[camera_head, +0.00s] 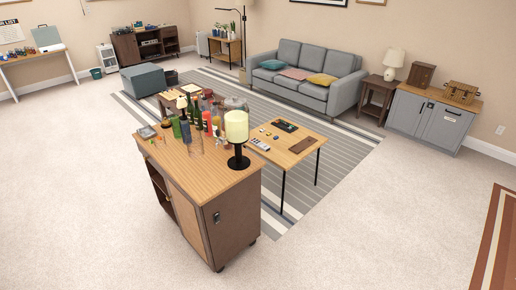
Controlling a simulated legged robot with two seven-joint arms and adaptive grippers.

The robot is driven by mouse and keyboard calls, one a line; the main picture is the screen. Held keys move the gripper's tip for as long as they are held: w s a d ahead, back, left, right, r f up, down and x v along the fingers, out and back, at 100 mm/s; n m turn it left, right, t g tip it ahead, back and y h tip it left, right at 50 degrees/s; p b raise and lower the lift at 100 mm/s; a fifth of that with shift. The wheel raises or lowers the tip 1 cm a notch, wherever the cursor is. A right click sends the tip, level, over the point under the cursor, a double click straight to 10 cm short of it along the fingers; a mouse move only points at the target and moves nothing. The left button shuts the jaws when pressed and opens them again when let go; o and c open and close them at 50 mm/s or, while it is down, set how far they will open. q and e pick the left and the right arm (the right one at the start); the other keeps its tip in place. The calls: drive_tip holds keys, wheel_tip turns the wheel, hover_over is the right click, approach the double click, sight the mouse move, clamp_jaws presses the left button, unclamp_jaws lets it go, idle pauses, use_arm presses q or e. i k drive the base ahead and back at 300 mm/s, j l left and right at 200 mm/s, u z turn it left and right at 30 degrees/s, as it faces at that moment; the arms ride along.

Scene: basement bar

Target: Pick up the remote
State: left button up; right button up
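A small coffee table (305,150) with a wooden top and thin black legs stands mid-room. A light-coloured slim object with small marks (260,144), which looks like a remote, lies flat near its left edge. A dark flat object (285,126) lies at the far side of the top; it is too small to tell if it is a remote or a tray. A brown flat item (302,145) lies at the right. Neither of my grippers is in view.
A grey sofa (311,72) is behind. Open carpet (370,230) lies at the front right.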

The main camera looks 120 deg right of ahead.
sight(259, 144)
drive_tip(key=z, duration=3.95)
